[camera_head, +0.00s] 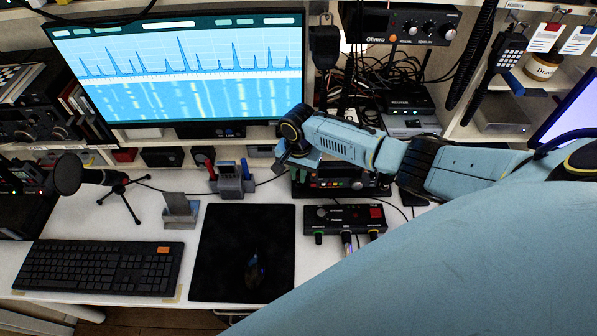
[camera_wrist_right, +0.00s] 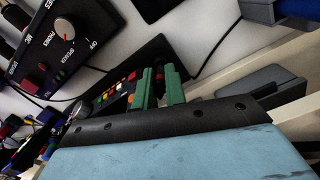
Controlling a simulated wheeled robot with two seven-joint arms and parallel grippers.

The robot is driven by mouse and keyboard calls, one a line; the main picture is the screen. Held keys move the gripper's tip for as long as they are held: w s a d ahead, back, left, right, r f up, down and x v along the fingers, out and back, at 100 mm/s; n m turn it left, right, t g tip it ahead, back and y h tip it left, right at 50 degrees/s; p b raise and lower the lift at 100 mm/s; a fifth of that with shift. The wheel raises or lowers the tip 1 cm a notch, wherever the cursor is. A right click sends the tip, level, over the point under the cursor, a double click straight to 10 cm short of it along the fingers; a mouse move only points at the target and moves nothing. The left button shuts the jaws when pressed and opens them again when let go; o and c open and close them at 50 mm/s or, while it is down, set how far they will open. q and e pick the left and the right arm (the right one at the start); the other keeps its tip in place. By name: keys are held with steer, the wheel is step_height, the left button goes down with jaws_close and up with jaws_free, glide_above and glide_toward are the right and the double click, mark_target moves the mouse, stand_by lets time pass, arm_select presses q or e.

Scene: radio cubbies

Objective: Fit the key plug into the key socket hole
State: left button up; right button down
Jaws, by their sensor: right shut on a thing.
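My right gripper (camera_head: 284,167) is above the desk, left of the small black switch box (camera_head: 348,217) and beyond it. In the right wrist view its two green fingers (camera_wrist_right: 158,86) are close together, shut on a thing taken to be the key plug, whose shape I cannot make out. The switch box also shows in the wrist view (camera_wrist_right: 78,52), with a grey knob and labels for phones and speaker. Several coloured plugs sit along its front edge. I cannot tell which hole is the key socket. My left gripper is not in view.
A radio (camera_head: 340,181) with lit buttons stands behind the switch box. A pen holder (camera_head: 231,180) is by the gripper. A black mat (camera_head: 222,240) with a mouse, a keyboard (camera_head: 98,267) and a microphone (camera_head: 68,175) fill the left. Loose cables lie around the box.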

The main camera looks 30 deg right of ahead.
mark_target(298, 173)
steer(key=shift+f+b, duration=0.3)
steer(key=shift+f, duration=0.55)
steer(key=c, duration=1.4)
jaws_free()
steer(key=shift+f, duration=0.1)
steer(key=shift+o, duration=0.2)
steer(key=shift+r, duration=0.55)
step_height(298, 173, up, 12)
steer(key=p, duration=0.2)
steer(key=shift+r, duration=0.2)
steer(key=shift+a, duration=0.1)
